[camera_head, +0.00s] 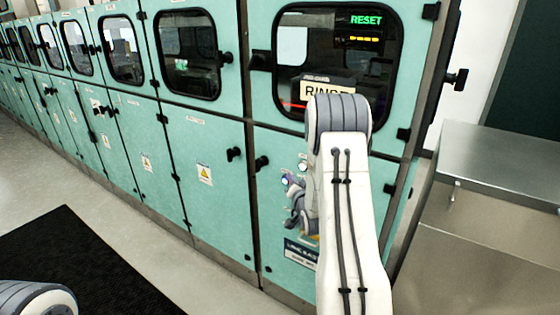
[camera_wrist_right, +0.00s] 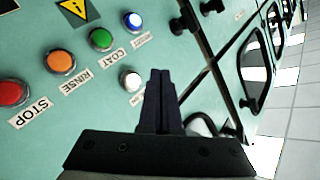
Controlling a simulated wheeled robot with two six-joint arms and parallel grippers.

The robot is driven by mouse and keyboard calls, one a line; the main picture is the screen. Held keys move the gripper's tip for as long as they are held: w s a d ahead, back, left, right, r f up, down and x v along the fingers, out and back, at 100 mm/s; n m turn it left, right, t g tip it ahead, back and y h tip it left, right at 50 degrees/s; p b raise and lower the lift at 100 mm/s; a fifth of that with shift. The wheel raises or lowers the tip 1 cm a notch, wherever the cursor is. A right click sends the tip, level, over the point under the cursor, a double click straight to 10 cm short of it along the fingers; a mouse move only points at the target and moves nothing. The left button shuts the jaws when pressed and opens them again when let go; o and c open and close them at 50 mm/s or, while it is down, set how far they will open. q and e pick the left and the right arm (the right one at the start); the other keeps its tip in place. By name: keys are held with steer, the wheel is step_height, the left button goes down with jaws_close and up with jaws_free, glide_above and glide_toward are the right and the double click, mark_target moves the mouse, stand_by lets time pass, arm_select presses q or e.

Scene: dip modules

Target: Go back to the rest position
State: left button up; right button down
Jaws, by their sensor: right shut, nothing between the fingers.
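My right arm (camera_head: 345,215) reaches up and forward in front of the teal cabinet panel (camera_head: 222,160) in the head view. Its gripper is largely hidden behind the arm there. In the right wrist view my right gripper (camera_wrist_right: 160,75) is shut and empty, its fingertips together. They point at the teal panel, just right of a white button (camera_wrist_right: 130,80); I cannot tell whether they touch the panel. My left gripper is out of view; a rounded part of my left arm shows at the bottom left of the head view.
Red STOP (camera_wrist_right: 12,93), orange RINSE (camera_wrist_right: 60,61), green (camera_wrist_right: 101,40) and blue (camera_wrist_right: 133,21) buttons line the panel. A lit window (camera_head: 380,60) reads RESET. A steel cabinet (camera_head: 490,215) stands right. Dark mat (camera_head: 90,260) and floor lie left.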

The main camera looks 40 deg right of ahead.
steer(key=a+r+n+g+y, duration=0.2)
steer(key=a+n+g+y, duration=0.4)
steer(key=a, duration=1.9)
steer(key=s+a+r+n+g+y+p, duration=0.15)
steer(key=s+a+n+g, duration=0.4)
steer(key=s+a, duration=0.85)
steer(key=s+a+r+n+g, duration=0.1)
steer(key=s+n, duration=0.3)
steer(key=s, duration=0.6)
steer(key=s+a+n+g, duration=0.1)
steer(key=s+n+g, duration=0.1)
steer(key=s, duration=0.8)
steer(key=shift+s+a+r+n+g, duration=0.15)
steer(key=shift+a+r+n+g, duration=0.25)
steer(key=shift+n, duration=0.45)
steer(key=shift+d, duration=0.15)
